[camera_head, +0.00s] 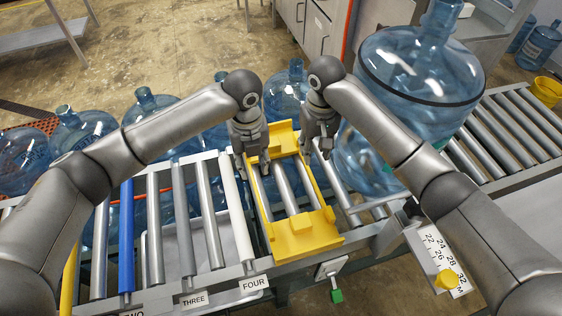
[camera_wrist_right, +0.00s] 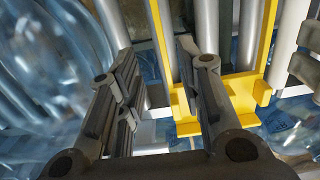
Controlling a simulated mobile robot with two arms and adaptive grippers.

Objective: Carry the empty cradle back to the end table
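The empty yellow cradle (camera_head: 305,240) lies on the roller conveyor, just right of the roller labelled FOUR; rollers show through its open middle. It also shows in the right wrist view (camera_wrist_right: 240,95). My left gripper (camera_head: 253,172) is at its far left corner, fingers apart. My right gripper (camera_head: 317,153) is at its far right corner. In the right wrist view, my right gripper's fingers (camera_wrist_right: 157,50) are apart, with a yellow rail of the cradle showing between them; contact cannot be told. I cannot identify the end table.
A large blue jug (camera_head: 420,65) stands close on the right, partly behind my right arm. Several more blue jugs (camera_head: 150,105) stand along the conveyor's far side. More rollers (camera_head: 515,125) continue right.

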